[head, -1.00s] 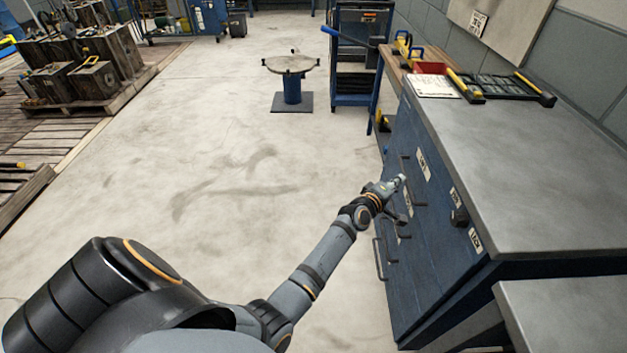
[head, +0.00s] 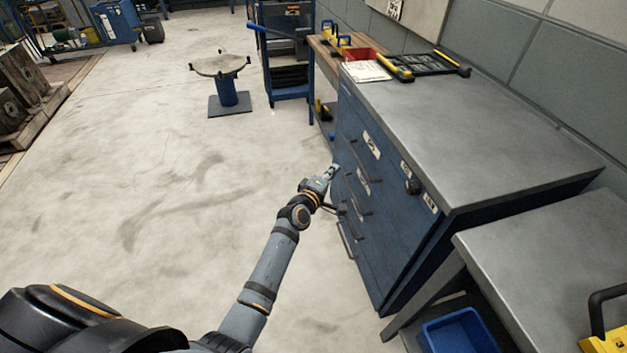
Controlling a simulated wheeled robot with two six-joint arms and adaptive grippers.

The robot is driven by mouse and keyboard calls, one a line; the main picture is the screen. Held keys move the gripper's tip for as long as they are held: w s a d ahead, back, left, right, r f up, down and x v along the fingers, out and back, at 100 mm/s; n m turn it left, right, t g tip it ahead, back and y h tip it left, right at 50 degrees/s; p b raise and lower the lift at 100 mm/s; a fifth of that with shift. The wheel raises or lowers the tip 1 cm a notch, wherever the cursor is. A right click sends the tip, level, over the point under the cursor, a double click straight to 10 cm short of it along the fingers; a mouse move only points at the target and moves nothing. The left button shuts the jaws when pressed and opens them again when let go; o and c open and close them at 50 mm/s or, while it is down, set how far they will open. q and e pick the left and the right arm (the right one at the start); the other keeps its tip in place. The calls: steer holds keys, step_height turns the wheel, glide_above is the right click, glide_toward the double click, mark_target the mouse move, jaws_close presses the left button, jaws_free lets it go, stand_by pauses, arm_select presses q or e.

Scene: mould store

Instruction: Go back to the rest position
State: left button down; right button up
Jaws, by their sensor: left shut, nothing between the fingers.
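My left gripper (head: 332,172) is at the end of my left arm, which reaches up from the bottom left of the head view. It is shut and empty, close beside the front of the blue drawer cabinet (head: 385,235). I cannot tell whether it touches the cabinet or a handle. The cabinet's drawers look shut, with dark bar handles and white labels. My right gripper is not in view.
The cabinet's grey top (head: 470,125) is mostly bare, with a black-and-yellow tray (head: 430,65) at its far end. A lower grey bench (head: 560,265) stands at right, a blue bin (head: 460,335) below it. A round-topped stand (head: 222,66) is at the back. The floor at left is clear.

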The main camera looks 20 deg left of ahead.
arm_select(q)
steer(key=v, duration=0.5)
steer(key=shift+s+d+f, duration=0.1)
steer(key=shift+d+f, duration=0.05)
steer(key=shift+d, duration=0.05)
